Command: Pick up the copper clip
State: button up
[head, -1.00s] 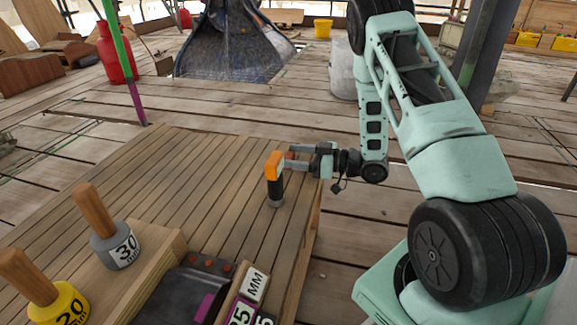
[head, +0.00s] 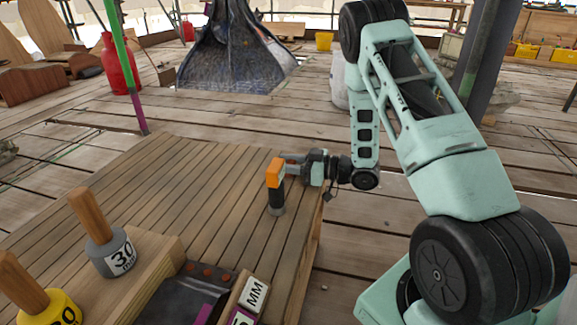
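Several small copper-coloured pieces (head: 207,272) lie in a row along the far edge of a dark tray (head: 190,295) at the bottom of the head view. I cannot tell whether one of them is the copper clip. My gripper (head: 284,164) is level with the orange top of an upright orange-and-black tool (head: 276,185) near the table's right edge. Its fingertips are at or behind that orange top. The tool hides part of them, so I cannot tell whether they touch it or are shut on it.
The slatted wooden table (head: 170,190) is mostly bare in the middle. A grey weight-like piece marked 30 (head: 113,252) and a yellow one (head: 55,308), both wooden-handled, stand at the left. A label block marked MM (head: 254,293) lies by the tray.

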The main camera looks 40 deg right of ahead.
aim_at(288, 162)
jog(key=shift+r+p, duration=0.35)
jog(key=shift+r, duration=0.1)
notch_tip(288, 162, up, 3)
jog(key=shift+p, duration=1.2)
jog(key=p+v, duration=0.6)
jog(key=v, duration=1.2)
jog(key=shift+f, duration=0.6)
